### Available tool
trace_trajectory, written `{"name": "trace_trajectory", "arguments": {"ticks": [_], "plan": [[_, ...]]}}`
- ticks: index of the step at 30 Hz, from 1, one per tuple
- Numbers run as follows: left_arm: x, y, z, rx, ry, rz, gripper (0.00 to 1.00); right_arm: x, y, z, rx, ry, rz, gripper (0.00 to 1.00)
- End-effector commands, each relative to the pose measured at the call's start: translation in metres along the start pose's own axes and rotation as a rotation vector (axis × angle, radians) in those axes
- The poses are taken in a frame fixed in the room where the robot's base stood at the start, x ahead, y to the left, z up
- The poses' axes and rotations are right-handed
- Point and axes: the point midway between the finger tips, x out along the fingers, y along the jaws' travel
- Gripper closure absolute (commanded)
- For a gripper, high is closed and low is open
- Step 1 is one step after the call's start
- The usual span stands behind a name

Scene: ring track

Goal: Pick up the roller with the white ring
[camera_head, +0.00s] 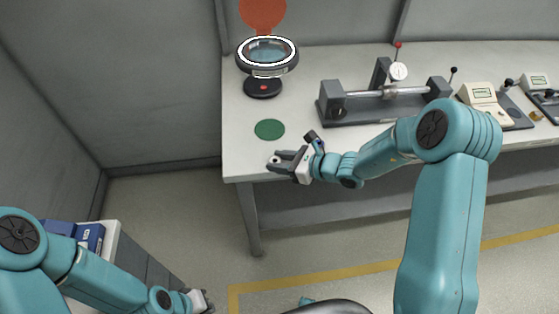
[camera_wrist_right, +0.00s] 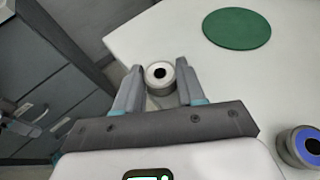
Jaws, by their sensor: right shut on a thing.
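The roller with the white ring (camera_wrist_right: 158,73) is a short metal cylinder with a white ring around a dark hole in its end. It stands between the two fingers of my right gripper (camera_wrist_right: 157,88), which are shut on it, near the bench edge. In the head view my right gripper (camera_head: 281,160) is low over the front left corner of the bench. Another roller with a blue ring (camera_wrist_right: 303,147) is at the right edge of the right wrist view. My left gripper (camera_head: 203,302) shows at the bottom of the head view, its jaws too small to tell.
A green disc (camera_head: 269,129) lies flat on the bench (camera_head: 237,146) just behind the right gripper. A ring-lit magnifier (camera_head: 266,55) stands behind it. A grey fixture with a dial gauge (camera_head: 398,71) and small display devices (camera_head: 483,94) are to the right.

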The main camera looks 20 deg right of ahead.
Motion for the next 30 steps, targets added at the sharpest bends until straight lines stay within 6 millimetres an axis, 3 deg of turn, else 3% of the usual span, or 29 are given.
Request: {"name": "trace_trajectory", "arguments": {"ticks": [15,16,18,30], "plan": [[0.0002,0.0000,-0.0001,0.000,0.000,0.000,1.00,0.0007,-0.0023,-0.0005,-0.001,0.002,0.006,0.95],[0.0002,0.0000,-0.0001,0.000,0.000,0.000,1.00,0.0007,-0.0023,-0.0005,-0.001,0.002,0.006,0.54],[0.0002,-0.0001,-0.0001,0.000,0.000,0.000,1.00,0.0006,-0.0022,-0.0005,-0.001,0.002,0.006,0.32],[-0.0014,0.0005,0.0000,0.000,0.000,0.000,1.00,-0.0024,-0.0009,0.0011,-0.001,0.001,0.005,0.31]]}}
